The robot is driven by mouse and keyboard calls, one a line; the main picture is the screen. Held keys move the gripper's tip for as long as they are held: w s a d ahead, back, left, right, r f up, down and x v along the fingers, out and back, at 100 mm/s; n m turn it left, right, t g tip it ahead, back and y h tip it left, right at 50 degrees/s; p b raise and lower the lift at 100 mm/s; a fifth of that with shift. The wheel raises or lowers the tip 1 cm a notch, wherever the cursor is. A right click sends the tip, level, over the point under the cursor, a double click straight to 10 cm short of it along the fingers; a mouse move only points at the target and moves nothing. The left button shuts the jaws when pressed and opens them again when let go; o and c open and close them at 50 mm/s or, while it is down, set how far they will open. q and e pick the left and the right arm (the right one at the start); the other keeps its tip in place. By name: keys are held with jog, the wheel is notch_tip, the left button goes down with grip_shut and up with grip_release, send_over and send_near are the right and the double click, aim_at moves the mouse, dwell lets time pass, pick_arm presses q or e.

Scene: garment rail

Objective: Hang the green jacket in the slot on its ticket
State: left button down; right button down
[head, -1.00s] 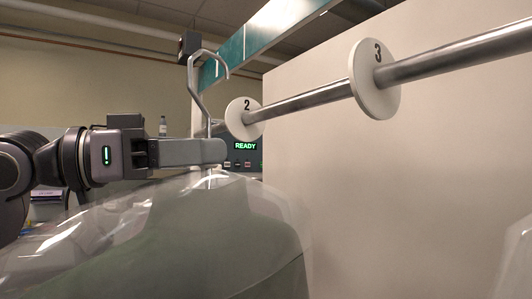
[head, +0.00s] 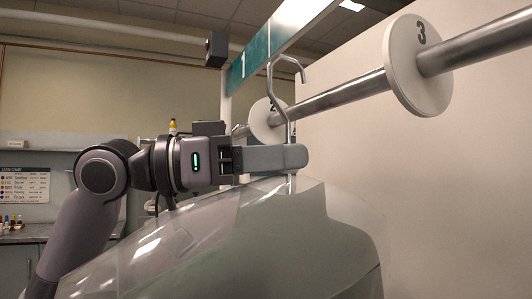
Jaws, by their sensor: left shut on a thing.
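The green jacket (head: 335,245) hangs in a clear plastic cover (head: 180,240) below my left gripper (head: 290,158). That gripper is shut on the hanger's neck, just under its metal hook (head: 272,85). The hook rises above the rail (head: 345,95), its open end to the right. In the picture its stem crosses in front of the rail, just right of white disc 2 (head: 262,122). I cannot tell how far it stands from the rail in depth. White disc 3 (head: 418,75) is further right on the rail. No ticket is readable. My right gripper is out of view.
A pale panel (head: 440,180) stands behind the rail. A teal sign (head: 255,55) and a dark box on a post (head: 216,50) are above left. A shelf with a chart (head: 22,187) and small bottles is at far left. The rail between the discs looks bare.

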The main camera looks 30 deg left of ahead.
pick_arm(q)
jog(key=shift+w+d+r+p, duration=0.15)
jog(key=shift+w+d, duration=0.25)
jog(key=shift+w, duration=0.5)
jog(key=shift+w+d+f+p, duration=0.1)
jog(key=shift+w+d+p, duration=0.25)
jog(key=shift+w, duration=0.6)
jog(key=shift+w+d+r+p, duration=0.1)
jog(key=shift+w+d, duration=0.4)
jog(key=shift+w, duration=0.4)
jog(key=shift+f+b, duration=0.85)
jog(key=shift+f, duration=0.35)
jog(key=c, duration=0.8)
grip_release()
jog(key=shift+c, duration=0.2)
jog(key=shift+f, duration=0.25)
jog(key=b+v, duration=0.2)
jog(key=v, duration=0.5)
jog(key=shift+s+a+r, duration=0.1)
jog(key=shift+r, duration=0.05)
